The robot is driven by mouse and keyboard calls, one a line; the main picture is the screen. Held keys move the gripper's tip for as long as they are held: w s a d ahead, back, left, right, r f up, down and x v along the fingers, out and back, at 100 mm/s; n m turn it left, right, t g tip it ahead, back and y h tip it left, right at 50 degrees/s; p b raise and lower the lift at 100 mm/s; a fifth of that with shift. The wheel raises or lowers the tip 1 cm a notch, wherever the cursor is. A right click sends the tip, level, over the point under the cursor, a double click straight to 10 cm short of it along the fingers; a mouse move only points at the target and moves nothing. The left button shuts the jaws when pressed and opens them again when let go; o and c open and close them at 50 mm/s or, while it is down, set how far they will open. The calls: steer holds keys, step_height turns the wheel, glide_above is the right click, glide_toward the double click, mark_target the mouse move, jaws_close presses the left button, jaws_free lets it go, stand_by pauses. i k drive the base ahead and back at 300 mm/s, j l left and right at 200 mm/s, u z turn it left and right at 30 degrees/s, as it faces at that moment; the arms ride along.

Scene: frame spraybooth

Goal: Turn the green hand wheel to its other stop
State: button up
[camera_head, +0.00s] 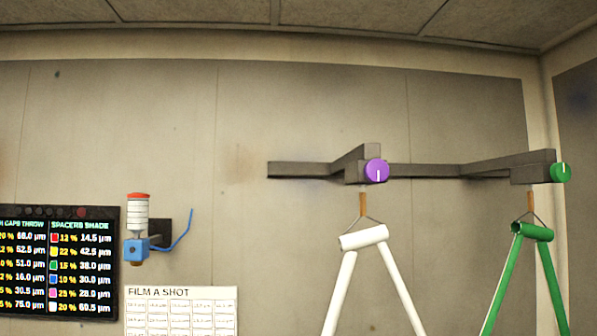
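The green hand wheel (561,173) is a small round disc with a short white mark near its top. It sits on the end of a dark grey arm bracket (525,172) at the far right. Below that bracket hangs a green frame (531,232) from a wire hook. A purple hand wheel (377,171) with a white mark in its lower half sits on a second bracket left of it. My gripper is not in this view.
A white frame (363,238) hangs under the purple wheel. A dark rail (425,170) runs along the wall between the brackets. A paint device (137,225) with a blue hose, a dark display board (60,262) and a white chart (181,311) are at left. The right wall is close to the green wheel.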

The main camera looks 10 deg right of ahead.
mark_target(560, 172)
steer(key=z, duration=1.55)
steer(key=i+l, duration=0.15)
steer(key=i, duration=0.2)
steer(key=i+l+u, duration=0.1)
steer(key=i+l, duration=0.1)
steer(key=i, duration=0.1)
